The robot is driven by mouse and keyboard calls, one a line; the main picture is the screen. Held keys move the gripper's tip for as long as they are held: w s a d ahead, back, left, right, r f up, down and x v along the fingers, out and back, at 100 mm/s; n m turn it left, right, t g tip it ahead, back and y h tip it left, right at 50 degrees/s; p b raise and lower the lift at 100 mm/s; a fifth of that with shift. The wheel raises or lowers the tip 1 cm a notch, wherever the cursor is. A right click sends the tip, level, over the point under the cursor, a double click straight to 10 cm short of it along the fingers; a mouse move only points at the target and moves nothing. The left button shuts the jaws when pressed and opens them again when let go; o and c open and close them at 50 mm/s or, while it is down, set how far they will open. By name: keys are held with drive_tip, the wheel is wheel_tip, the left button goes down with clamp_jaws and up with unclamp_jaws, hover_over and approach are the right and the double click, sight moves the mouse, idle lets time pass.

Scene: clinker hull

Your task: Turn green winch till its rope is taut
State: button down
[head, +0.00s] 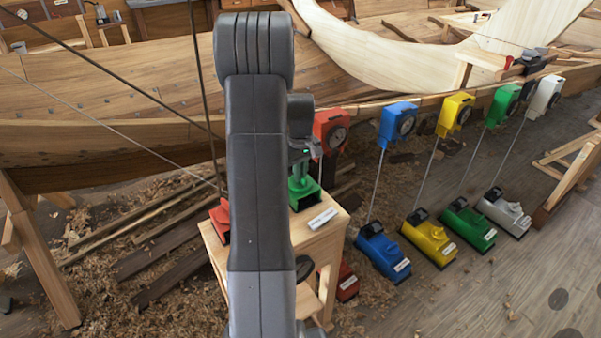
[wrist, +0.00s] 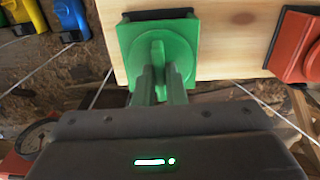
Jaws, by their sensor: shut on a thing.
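The green winch (head: 303,190) stands on a small wooden stand (head: 325,235), just right of my arm in the head view. In the wrist view the green winch (wrist: 126,36) shows a square plate with a round green part on it. My gripper (wrist: 162,78) is shut on the green winch's handle, with a finger on each side of it. In the head view my gripper (head: 303,153) is above the winch and partly hidden by my arm. I cannot tell which line is the winch's rope or whether it is taut.
A red winch (head: 220,222) stands on the same stand, left of my arm. Red, blue (head: 397,122), yellow, green (head: 503,104) and white gauge boxes line the hull (head: 150,90). Matching coloured blocks (head: 468,223) lie on the floor. Dark lines cross the upper left.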

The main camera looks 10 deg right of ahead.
drive_tip(key=shift+m, duration=0.6)
drive_tip(key=c, duration=1.5)
unclamp_jaws()
drive_tip(key=shift+r, duration=0.1)
wheel_tip(320, 180, up, 14)
drive_tip(key=shift+f, duration=0.15)
wheel_tip(320, 180, down, 14)
drive_tip(key=shift+r, duration=0.1)
